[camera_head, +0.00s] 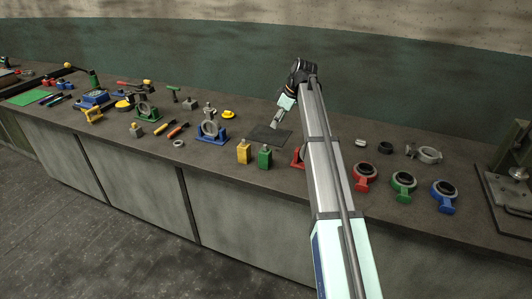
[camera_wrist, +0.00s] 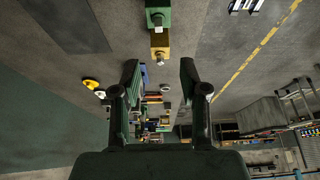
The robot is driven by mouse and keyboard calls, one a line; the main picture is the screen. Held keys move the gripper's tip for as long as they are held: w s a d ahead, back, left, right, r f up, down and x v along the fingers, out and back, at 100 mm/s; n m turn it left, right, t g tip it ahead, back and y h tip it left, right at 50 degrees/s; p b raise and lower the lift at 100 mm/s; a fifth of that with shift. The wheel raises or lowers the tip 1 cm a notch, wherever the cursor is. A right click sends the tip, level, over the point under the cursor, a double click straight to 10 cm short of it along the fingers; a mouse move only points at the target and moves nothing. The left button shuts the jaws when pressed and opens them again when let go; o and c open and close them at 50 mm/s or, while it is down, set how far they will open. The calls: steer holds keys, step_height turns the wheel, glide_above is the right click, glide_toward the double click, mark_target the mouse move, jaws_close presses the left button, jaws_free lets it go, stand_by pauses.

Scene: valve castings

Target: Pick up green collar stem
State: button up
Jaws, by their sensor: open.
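A green block-shaped piece with a small pale metal top (camera_head: 265,157), likely the green collar stem, stands upright near the front edge of the bench. It also shows at the top of the wrist view (camera_wrist: 158,14). A like yellow piece (camera_head: 244,152) stands just left of it, and it shows below the green one in the wrist view (camera_wrist: 160,44). My gripper (camera_head: 276,123) is above the dark mat, behind and apart from the green piece. In the wrist view its two fingers (camera_wrist: 159,75) are spread, with nothing held between them.
The dark mat (camera_head: 268,138) is bare. A blue stand with a ring (camera_head: 210,133) is to the left. Red (camera_head: 365,177), green (camera_head: 403,185) and blue (camera_head: 444,196) ring pieces stand at the right. The bench's front edge is close to the green piece.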

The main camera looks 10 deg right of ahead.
steer(key=p, duration=0.2)
glide_above(265, 145)
steer(key=s+d, duration=0.1)
steer(key=d, duration=0.1)
step_height(265, 145, down, 8)
steer(key=shift+s+a+r, duration=0.1)
steer(key=shift+s, duration=0.05)
steer(key=shift+p+x, duration=1.5)
steer(key=shift+x, duration=1.1)
jaws_close()
